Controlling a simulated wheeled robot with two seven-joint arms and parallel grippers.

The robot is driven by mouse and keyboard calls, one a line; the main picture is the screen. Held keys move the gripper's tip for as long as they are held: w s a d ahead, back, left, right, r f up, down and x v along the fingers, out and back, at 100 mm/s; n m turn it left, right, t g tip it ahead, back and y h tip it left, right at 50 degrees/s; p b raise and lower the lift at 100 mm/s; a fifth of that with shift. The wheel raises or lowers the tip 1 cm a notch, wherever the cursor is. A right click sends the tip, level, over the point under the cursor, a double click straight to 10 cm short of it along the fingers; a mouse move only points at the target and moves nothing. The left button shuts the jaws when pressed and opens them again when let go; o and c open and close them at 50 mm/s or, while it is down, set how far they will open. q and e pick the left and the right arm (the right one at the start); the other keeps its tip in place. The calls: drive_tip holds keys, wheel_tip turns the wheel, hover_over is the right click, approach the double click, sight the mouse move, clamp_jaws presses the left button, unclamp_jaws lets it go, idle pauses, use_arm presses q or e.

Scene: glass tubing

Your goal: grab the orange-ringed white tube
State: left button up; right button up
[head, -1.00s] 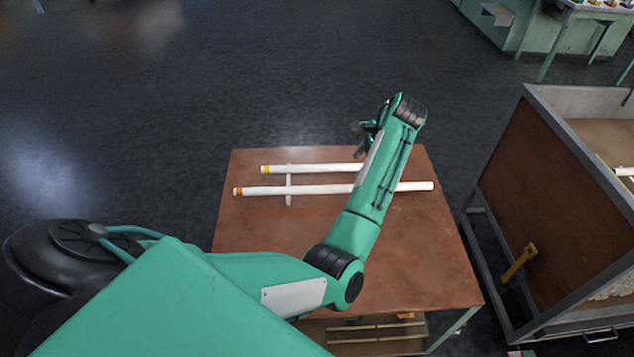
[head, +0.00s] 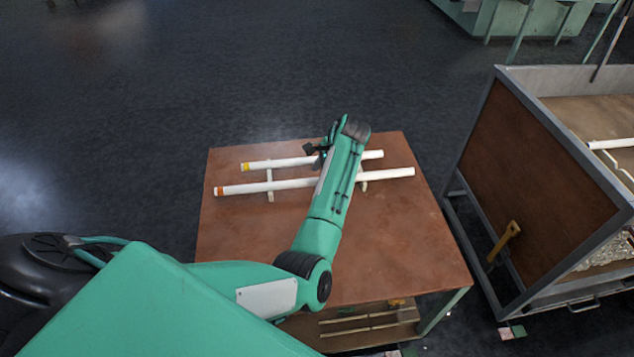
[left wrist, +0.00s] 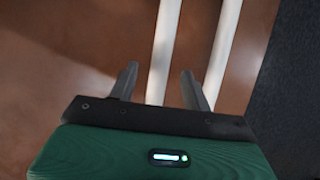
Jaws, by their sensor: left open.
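The orange-ringed white tube (head: 265,186) lies across the table, its orange ring at the left end; my left forearm hides part of its middle. Farther back, a yellow-ringed white tube (head: 287,162) lies nearly parallel. My left gripper (head: 316,152) is open near the yellow-ringed tube in the head view, partly hidden by its own wrist. In the left wrist view, two white tubes run up the picture. The left one, apparently the orange-ringed tube (left wrist: 165,45), passes between the open fingers (left wrist: 160,68); no ring shows there. The right one (left wrist: 224,45) passes beyond the right finger. Contact cannot be judged.
The tubes rest on small pale supports (head: 270,195) on a brown table (head: 400,245), whose front part is clear. A framed bin with brown panels (head: 535,165) stands close by on the right. Open dark floor lies behind and left of the table.

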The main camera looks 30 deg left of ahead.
use_arm(q)
drive_tip(key=shift+x, duration=1)
clamp_jaws()
use_arm(e)
drive_tip(key=shift+r, duration=0.45)
